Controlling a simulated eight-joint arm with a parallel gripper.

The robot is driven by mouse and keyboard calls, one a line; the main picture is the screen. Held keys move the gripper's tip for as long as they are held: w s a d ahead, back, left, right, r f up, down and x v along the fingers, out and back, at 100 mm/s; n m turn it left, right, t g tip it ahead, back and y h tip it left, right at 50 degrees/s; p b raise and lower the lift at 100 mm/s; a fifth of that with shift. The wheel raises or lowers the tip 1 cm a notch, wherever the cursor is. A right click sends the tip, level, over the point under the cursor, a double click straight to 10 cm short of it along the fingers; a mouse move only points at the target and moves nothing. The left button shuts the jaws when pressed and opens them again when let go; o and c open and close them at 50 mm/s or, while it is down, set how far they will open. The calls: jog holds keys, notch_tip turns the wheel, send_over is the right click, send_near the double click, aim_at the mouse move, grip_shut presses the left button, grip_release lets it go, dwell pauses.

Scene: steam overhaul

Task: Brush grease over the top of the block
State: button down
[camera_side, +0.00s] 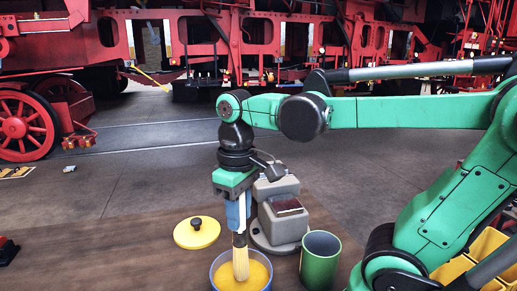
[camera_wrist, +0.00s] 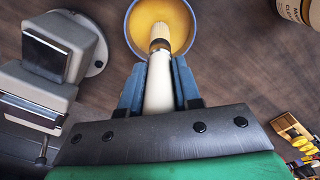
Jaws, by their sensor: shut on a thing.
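My gripper (camera_side: 238,212) points down and is shut on the pale handle of a brush (camera_side: 240,258). The brush is upright, its bristle end down in the mouth of a blue-rimmed pot (camera_side: 214,271) of yellow grease (camera_side: 258,275). In the wrist view the brush (camera_wrist: 158,80) lies between my blue fingers (camera_wrist: 158,92) and its tip is over the grease (camera_wrist: 150,14); how deep it dips is unclear. A small dark-topped block (camera_side: 288,206) appears to sit at the grey vise (camera_side: 278,226), right of my gripper. The wrist view shows the vise (camera_wrist: 55,55) at left.
A yellow lid (camera_side: 197,233) with a dark knob lies on the brown bench left of the pot. A green cup (camera_side: 320,260) stands close to the pot's right. Yellow bins (camera_side: 487,243) are at far right.

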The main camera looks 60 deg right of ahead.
jog(key=shift+f, duration=0.6)
dwell(1.2)
jog(key=shift+r, duration=3.55)
